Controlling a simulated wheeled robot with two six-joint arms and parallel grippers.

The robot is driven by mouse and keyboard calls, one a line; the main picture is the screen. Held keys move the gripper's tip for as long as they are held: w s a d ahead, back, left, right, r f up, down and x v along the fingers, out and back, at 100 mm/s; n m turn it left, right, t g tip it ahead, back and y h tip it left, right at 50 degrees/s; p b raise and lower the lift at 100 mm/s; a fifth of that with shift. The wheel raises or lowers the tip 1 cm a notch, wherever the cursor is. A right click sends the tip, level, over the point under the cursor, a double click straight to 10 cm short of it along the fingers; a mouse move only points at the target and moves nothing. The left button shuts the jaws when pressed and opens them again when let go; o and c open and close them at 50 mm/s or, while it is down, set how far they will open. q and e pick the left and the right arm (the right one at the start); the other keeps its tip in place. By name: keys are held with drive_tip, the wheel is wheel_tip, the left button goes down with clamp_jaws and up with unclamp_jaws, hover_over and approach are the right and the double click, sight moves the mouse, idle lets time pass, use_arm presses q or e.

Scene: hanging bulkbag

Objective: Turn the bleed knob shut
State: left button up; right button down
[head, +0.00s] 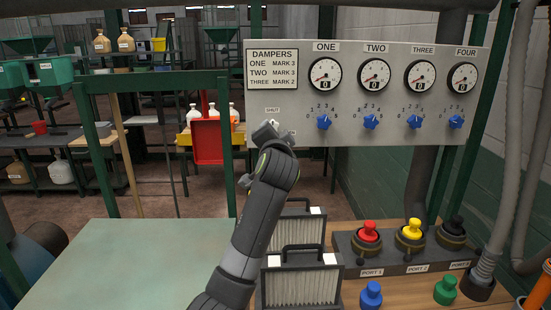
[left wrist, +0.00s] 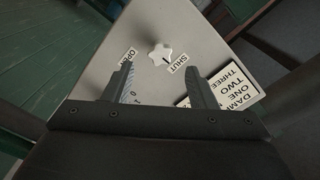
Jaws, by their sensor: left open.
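The bleed knob (left wrist: 160,54) is a small white lobed knob on the grey panel (left wrist: 100,45). In the left wrist view it sits between an OPEN label (left wrist: 125,58) and a SHUT label (left wrist: 178,64). I cannot tell clearly which way its pointer is turned. My left gripper (left wrist: 159,70) is open, its two fingers on either side of the line to the knob, and nothing is between them. In the head view my left gripper (head: 262,140) is in front of the panel's lower left corner, below the SHUT label (head: 272,110), and hides the knob there.
The panel also carries several gauges (head: 374,75) and blue dials (head: 371,122), plus a DAMPERS sign (head: 271,69). Below stand filters (head: 300,285) and a port block (head: 385,250) with red, yellow and black plugs. A pale green table top (head: 130,260) is clear at left.

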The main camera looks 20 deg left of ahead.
use_arm(q)
drive_tip(key=b+v, duration=0.2)
drive_tip(key=v, duration=0.9)
drive_tip(key=shift+b, duration=0.4)
drive_tip(key=shift+s, duration=0.15)
